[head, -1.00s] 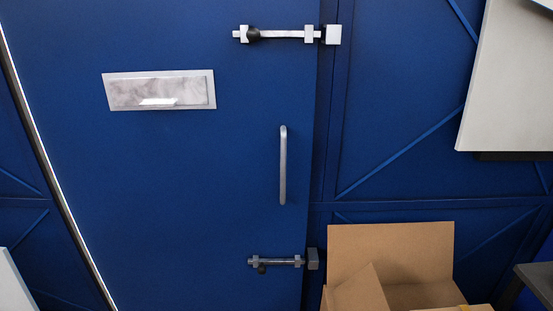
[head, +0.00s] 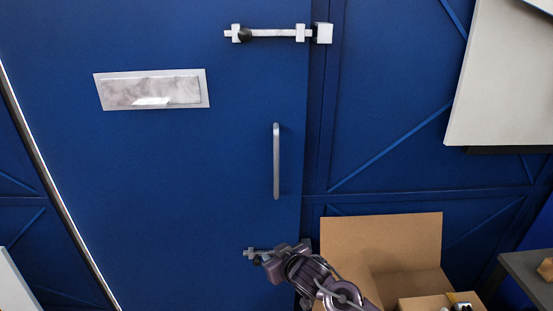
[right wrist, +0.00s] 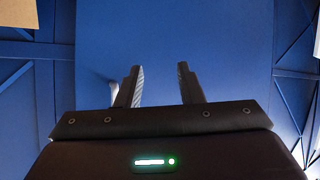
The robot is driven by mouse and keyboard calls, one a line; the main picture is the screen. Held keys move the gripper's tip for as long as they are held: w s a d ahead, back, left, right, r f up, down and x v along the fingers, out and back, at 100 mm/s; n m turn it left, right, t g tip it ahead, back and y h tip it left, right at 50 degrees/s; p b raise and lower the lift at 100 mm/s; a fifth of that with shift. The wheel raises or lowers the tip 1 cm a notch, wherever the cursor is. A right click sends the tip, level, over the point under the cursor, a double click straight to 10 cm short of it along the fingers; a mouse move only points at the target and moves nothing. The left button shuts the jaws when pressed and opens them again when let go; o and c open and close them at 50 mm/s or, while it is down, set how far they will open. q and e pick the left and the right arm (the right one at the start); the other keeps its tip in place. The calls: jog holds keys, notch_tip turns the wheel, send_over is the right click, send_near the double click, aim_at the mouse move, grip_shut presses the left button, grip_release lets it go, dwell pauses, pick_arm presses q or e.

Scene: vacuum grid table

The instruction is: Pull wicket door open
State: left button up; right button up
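The blue wicket door (head: 190,200) fills the left and middle of the head view and looks shut. Its grey vertical bar handle (head: 276,160) is near the right edge, with nothing on it. An upper bolt (head: 270,33) and a partly covered lower bolt (head: 250,252) sit on the same edge. My right gripper (head: 275,268) is below the handle, in front of the lower bolt. In the right wrist view my right gripper (right wrist: 157,70) is open and empty, with blue surface beyond its fingers. My left gripper is not in view.
An open cardboard box (head: 385,240) stands at the lower right, beside my right arm. A dark table (head: 530,275) is at the right edge. A pale panel (head: 500,80) is at the upper right. A metal plate (head: 150,90) is on the door.

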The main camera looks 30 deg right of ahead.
jog(key=w+d+r+t, duration=0.3)
jog(key=w+d+r, duration=0.3)
jog(key=r, duration=0.1)
jog(key=t+y, duration=0.2)
jog(key=t, duration=0.1)
send_near(278, 161)
jog(key=w, duration=0.4)
jog(key=shift+w+a+f+p, duration=0.1)
jog(key=shift+w+p, duration=0.3)
jog(key=shift+w, duration=1.3)
jog(key=shift+w+a+f+p, duration=0.1)
jog(key=shift+w+p, duration=0.25)
jog(key=shift+w, duration=1.4)
grip_shut()
